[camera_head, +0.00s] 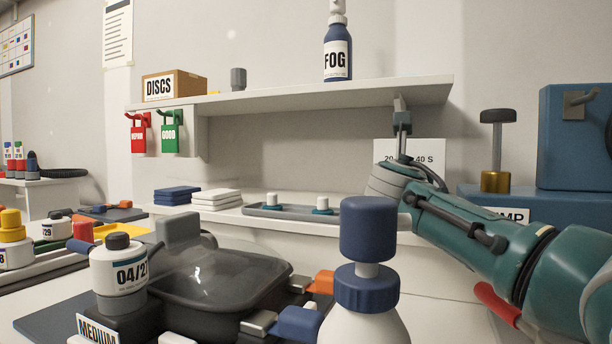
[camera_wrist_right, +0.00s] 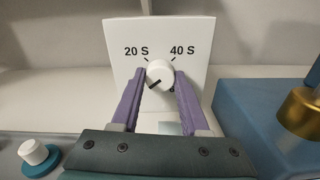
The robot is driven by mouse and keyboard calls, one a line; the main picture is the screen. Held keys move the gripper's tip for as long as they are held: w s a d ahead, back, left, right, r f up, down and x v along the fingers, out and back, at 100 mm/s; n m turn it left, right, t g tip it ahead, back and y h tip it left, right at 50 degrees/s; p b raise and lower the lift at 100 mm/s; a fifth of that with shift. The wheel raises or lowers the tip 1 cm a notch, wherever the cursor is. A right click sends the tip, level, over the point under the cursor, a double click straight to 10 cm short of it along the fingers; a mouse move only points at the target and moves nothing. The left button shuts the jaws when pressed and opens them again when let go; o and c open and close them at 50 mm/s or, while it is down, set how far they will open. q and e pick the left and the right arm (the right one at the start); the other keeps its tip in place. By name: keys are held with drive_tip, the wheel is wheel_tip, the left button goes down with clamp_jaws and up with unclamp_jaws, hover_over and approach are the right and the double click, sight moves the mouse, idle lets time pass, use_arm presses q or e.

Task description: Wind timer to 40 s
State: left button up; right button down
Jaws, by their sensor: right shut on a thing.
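The timer is a white panel (camera_wrist_right: 187,38) marked "20 S" at upper left and "40 S" at upper right. It also shows in the head view (camera_head: 432,150), partly hidden by my right arm. Its round white knob (camera_wrist_right: 160,70) has a black pointer mark toward the lower left, not at either label. My right gripper (camera_wrist_right: 160,78) is shut on the knob, one purple finger on each side. In the head view the knob and fingertips are hidden. My left gripper is not in view.
A blue pump (camera_head: 575,135) with a brass-and-black part (camera_head: 496,160) stands right of the timer. A shelf (camera_head: 300,95) hangs above. A grey tray (camera_head: 335,217) with white-topped knobs lies left. A blue-capped bottle (camera_head: 367,290) and lidded dark pan (camera_head: 215,280) are in front.

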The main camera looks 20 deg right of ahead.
idle(0.6)
drive_tip(key=shift+c, duration=2.1)
unclamp_jaws()
drive_tip(key=shift+s+a+p, duration=0.4)
drive_tip(key=shift+a, duration=0.05)
drive_tip(key=shift+p+v, duration=0.8)
drive_tip(key=shift+v, duration=2.4)
